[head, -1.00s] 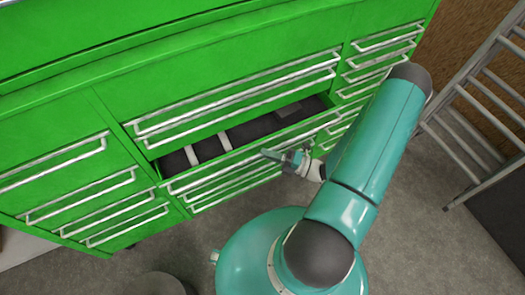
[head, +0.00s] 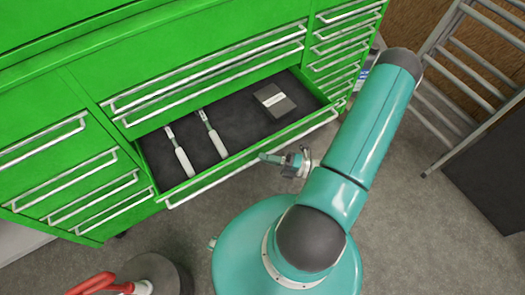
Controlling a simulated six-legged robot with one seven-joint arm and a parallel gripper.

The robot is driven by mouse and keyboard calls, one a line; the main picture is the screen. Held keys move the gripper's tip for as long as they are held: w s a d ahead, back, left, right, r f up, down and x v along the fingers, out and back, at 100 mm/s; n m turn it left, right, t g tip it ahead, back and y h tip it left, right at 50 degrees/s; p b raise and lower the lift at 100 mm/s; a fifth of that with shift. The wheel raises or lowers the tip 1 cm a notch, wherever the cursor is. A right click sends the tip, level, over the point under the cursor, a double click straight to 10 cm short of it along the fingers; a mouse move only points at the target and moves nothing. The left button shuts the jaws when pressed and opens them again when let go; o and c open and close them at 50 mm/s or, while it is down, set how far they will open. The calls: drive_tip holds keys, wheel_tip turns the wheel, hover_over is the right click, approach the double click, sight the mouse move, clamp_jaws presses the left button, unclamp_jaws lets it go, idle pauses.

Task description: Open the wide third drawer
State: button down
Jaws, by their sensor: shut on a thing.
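The wide third drawer (head: 222,172) of the green tool cabinet stands pulled well out in the head view. Its dark inside shows two white-handled tools on the left and a flat dark box on the right. A pale bar handle (head: 225,175) runs along its front edge. My gripper (head: 266,157) is shut on the drawer handle near the middle of the front. The fingertips are small in the picture, so their exact hold on the bar is hard to see.
The green cabinet (head: 60,100) has closed drawers on the left and right and above. A metal ladder (head: 470,60) leans at the right. A round grey object with a red-handled thing (head: 98,284) stands at the lower left. Grey floor is clear at the lower right.

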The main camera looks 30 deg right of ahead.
drive_tip(key=s, duration=0.8)
drive_tip(key=shift+s+a, duration=0.15)
drive_tip(key=shift+s, duration=0.2)
drive_tip(key=c, duration=1.5)
unclamp_jaws()
drive_tip(key=v, duration=1.3)
drive_tip(key=shift+s+d+f, duration=0.1)
drive_tip(key=shift+s+d, duration=0.1)
drive_tip(key=shift+s, duration=0.15)
